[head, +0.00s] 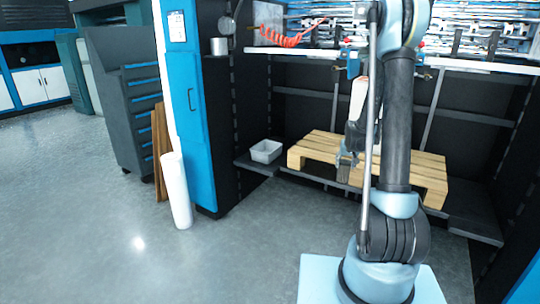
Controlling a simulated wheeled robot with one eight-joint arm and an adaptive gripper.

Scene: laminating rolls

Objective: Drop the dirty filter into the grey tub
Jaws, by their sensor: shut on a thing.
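The grey tub (266,151), a small open light-grey box, sits on a low dark ledge left of the pallet. My gripper (346,160) is right of the tub, in front of the pallet in the picture. It points down and is shut on a small dark grey-brown block, which I take as the dirty filter (343,174). The filter hangs below the fingers and is apart from the tub. Its details are too small to tell, and the tub's inside floor is hard to see.
A wooden pallet (414,168) lies on the low ledge behind my arm. A blue cabinet panel (192,120) stands left of the tub. A white roll (177,192) leans there, near a dark drawer cabinet (120,110). The floor (90,230) at front left is clear.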

